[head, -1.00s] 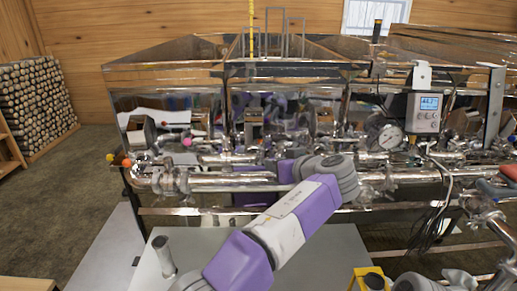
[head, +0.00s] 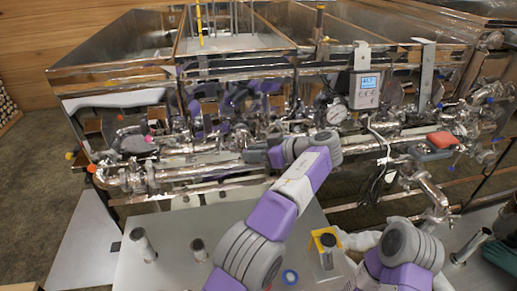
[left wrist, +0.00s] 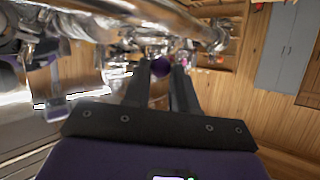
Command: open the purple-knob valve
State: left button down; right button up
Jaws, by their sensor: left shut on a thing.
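The purple knob (left wrist: 160,67) shows in the left wrist view between the fingertips of my left gripper (left wrist: 163,80), which is shut on it. In the head view my left gripper (head: 252,156) reaches in to the front pipes of the metal evaporator (head: 120,97). The arm hides the knob there, and I cannot tell how far the valve is turned. My right arm shows at the lower right of the head view, but its gripper cannot be made out.
A pink knob (head: 149,139) and an orange knob (head: 92,168) sit on the pipes at left. A grey display box (head: 364,90) and a round gauge (head: 337,113) are to the right. A grey tabletop (head: 175,225) below holds a yellow-topped item (head: 326,238).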

pick_arm(q)
jog(key=shift+f, duration=0.3)
jog(key=c, duration=1.2)
grip_release()
jog(key=shift+w, duration=0.1)
jog(key=shift+c, duration=0.2)
jog(key=o, duration=0.4)
jog(key=shift+w+a, duration=0.1)
jog(key=shift+w, duration=0.1)
jog(key=p+v, duration=0.3)
jog(key=v, duration=0.5)
jog(key=shift+a+r, duration=0.1)
